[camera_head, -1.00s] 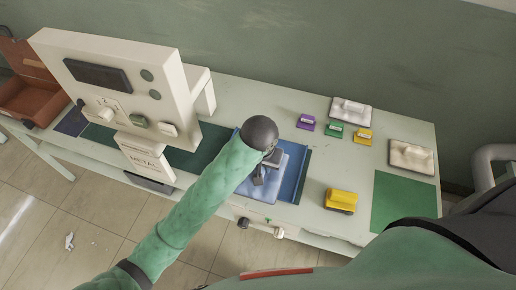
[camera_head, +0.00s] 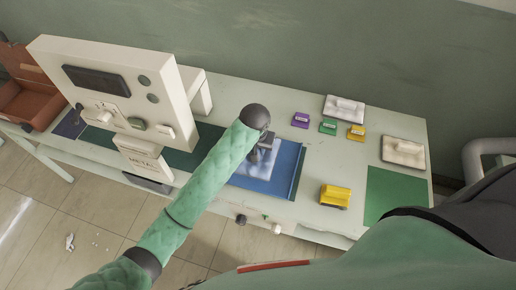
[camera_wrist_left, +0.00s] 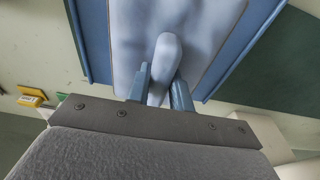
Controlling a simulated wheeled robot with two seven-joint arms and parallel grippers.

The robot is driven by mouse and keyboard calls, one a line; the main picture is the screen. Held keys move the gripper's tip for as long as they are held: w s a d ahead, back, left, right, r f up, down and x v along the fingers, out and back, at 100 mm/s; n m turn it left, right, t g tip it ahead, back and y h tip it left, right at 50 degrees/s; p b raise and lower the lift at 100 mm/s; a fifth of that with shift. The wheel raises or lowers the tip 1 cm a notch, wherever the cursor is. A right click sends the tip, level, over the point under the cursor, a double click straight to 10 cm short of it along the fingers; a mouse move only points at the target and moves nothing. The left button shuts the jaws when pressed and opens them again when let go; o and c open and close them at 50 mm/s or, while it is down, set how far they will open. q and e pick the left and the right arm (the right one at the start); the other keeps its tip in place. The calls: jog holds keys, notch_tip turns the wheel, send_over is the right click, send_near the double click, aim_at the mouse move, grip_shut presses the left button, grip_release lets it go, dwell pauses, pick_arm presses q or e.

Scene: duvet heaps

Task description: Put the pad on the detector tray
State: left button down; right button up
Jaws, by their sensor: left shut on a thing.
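The pad (camera_head: 256,172) is a pale blue-white slab with an upright handle. My left gripper (camera_head: 263,155) is shut on its handle. The left wrist view shows the rounded handle between the two fingers (camera_wrist_left: 160,88) and the flat pad (camera_wrist_left: 205,35) beyond. The pad is over the blue tray (camera_head: 291,174), between its raised side edges; the tray's side also shows in the left wrist view (camera_wrist_left: 238,50). I cannot tell whether the pad touches the tray floor. My arm hides the tray's left part. My right gripper is not in view.
A white detector housing (camera_head: 115,90) stands left over a dark green strip. A brown case (camera_head: 28,95) is at the far left. White handled pads (camera_head: 343,109) (camera_head: 403,151), small coloured blocks (camera_head: 328,127), a yellow block (camera_head: 335,196) and a green mat (camera_head: 394,194) lie right.

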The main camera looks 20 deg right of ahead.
aim_at(258, 150)
pick_arm(q)
jog(key=shift+w+d+f+p, duration=0.15)
jog(key=shift+w+f+p, duration=0.1)
jog(key=shift+w, duration=0.2)
jog(key=shift+w+d+f+p, duration=0.1)
jog(key=shift+w+f, duration=0.15)
jog(key=shift+w, duration=0.15)
notch_tip(258, 150, down, 3)
jog(key=shift+r+p, duration=0.1)
jog(key=shift+p, duration=0.95)
jog(key=shift+f, duration=0.6)
jog(key=c, duration=1.3)
grip_release()
jog(key=shift+f, duration=0.1)
jog(key=shift+o, duration=0.2)
